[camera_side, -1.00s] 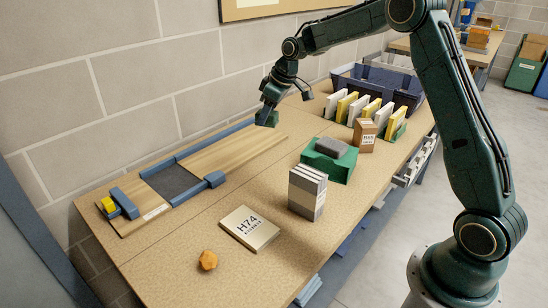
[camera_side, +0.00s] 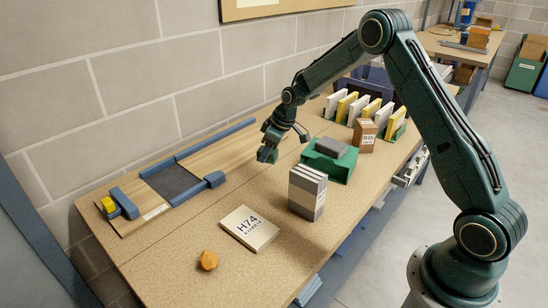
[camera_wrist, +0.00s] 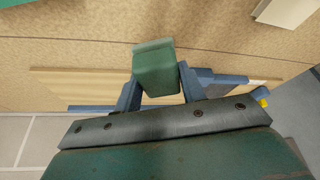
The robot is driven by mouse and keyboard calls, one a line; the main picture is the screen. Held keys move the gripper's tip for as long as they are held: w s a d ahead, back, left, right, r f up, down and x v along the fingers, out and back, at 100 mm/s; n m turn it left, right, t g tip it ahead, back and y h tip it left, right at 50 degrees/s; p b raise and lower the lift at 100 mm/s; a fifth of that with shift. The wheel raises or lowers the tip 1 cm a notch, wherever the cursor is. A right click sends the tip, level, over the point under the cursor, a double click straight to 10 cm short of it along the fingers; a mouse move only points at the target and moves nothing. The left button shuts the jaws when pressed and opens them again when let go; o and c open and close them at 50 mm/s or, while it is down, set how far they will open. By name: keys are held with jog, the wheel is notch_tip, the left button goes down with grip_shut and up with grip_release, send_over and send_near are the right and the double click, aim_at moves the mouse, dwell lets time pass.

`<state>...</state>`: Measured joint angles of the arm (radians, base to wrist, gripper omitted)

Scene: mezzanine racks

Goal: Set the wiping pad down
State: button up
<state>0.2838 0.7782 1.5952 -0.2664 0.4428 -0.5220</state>
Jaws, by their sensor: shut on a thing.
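My gripper (camera_wrist: 158,88) is shut on a green block with a paler end strip, which I take to be the wiping pad (camera_wrist: 156,70). Its blue-grey fingers sit on either side of the block. In the side view the pad (camera_side: 266,155) hangs below my wrist, beside the right end of the wooden board (camera_side: 220,155) and left of the green stand. I cannot tell whether it touches the table.
A green stand (camera_side: 318,160) carrying a grey block (camera_side: 331,147) is close on the right. Grey-white boxes (camera_side: 307,192), an H74 box (camera_side: 249,229) and an orange lump (camera_side: 208,260) are nearer the front. Bare tabletop (camera_side: 245,190) lies between.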

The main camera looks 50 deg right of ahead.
aim_at(268, 159)
jog(key=shift+f, duration=1.55)
jog(key=shift+f, duration=0.1)
jog(key=shift+f, duration=2)
jog(key=shift+f, duration=0.2)
jog(key=o, duration=1)
jog(key=shift+r, duration=0.15)
jog(key=v, duration=1.2)
